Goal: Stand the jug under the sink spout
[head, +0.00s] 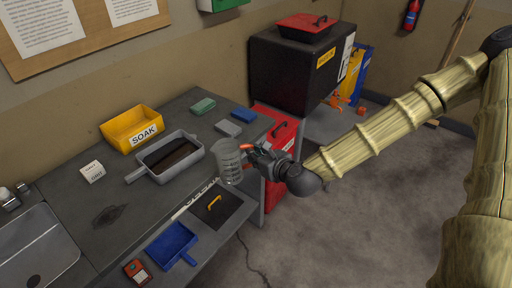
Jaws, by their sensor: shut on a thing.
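The jug (229,163) is a clear grey measuring jug with dark markings on its side. My gripper (250,155) is shut on it from the right, near its orange-red handle. The jug looks upright, above the bench's front edge; its exact height is hard to tell. The sink (38,245) is a grey metal basin at the lower left, cut off by the picture's edge. Metal tap parts (12,196) show at the far left above it. The spout's outlet cannot be made out.
Between jug and sink, the bench (108,190) carries a grey tray (191,164) with dark contents, a yellow SOAK bin (131,128) and a small white box (92,172). A blue dustpan (172,245) and a dark panel with a yellow handle (216,207) lie along the front.

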